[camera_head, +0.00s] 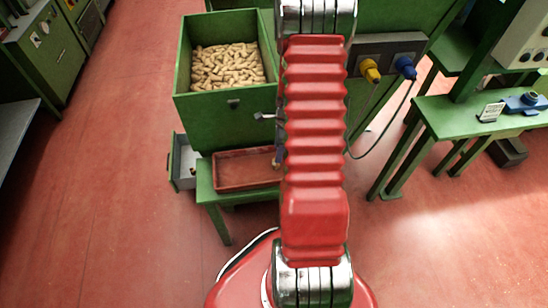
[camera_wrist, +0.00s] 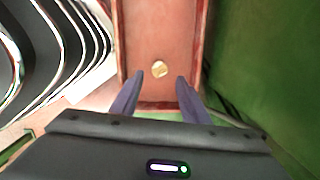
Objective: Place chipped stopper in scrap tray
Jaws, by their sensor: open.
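A shallow red tray (camera_head: 240,182) sits on a low green bench, partly behind my red arm; in the wrist view its floor (camera_wrist: 135,30) fills the top middle. One pale cork stopper (camera_wrist: 159,69) lies on that floor; a chip on it is too small to tell. My gripper (camera_wrist: 158,76) is open and empty, its two dark fingers on either side of the stopper's line. The height gap between them is unclear. In the head view my arm hides most of the gripper. A grey open drawer or tray (camera_head: 184,160) stands left of the red tray; I cannot tell which is the scrap tray.
A green bin (camera_head: 212,130) full of corks (camera_head: 228,68) stands just behind the red tray. A green side wall (camera_wrist: 260,70) is close at right in the wrist view. Another green bench (camera_head: 470,115) stands right. The red floor at front left is clear.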

